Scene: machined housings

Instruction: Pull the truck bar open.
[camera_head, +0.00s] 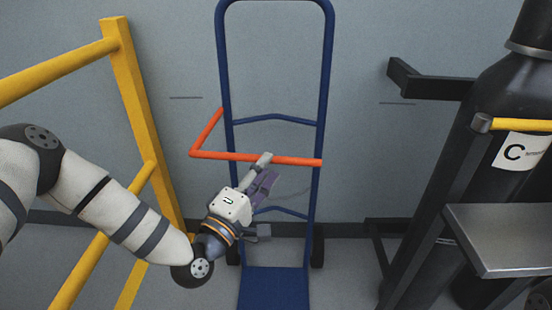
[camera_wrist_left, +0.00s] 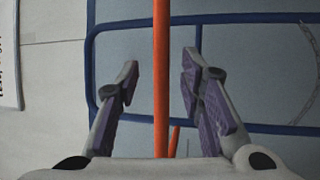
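The truck is a blue tubular hand truck (camera_head: 328,70) standing upright against the grey wall. Its orange-red bar (camera_head: 215,155) runs across the front, from a bend at the left to the right upright. A short leg of the bar slopes from the bend up to the left upright. My left gripper (camera_head: 266,171) is at the middle of the bar, one fingertip overlapping it in the head view. In the left wrist view the bar (camera_wrist_left: 161,110) passes between the spread purple-padded fingers of the gripper (camera_wrist_left: 161,66), with gaps on both sides. My right gripper is not in view.
A yellow rail frame (camera_head: 135,85) stands at the left, close to my left arm. At the right are a dark gas cylinder (camera_head: 500,95), a black rack (camera_head: 435,190) and a grey metal shelf (camera_head: 505,240). The truck's blue toe plate (camera_head: 273,288) lies below.

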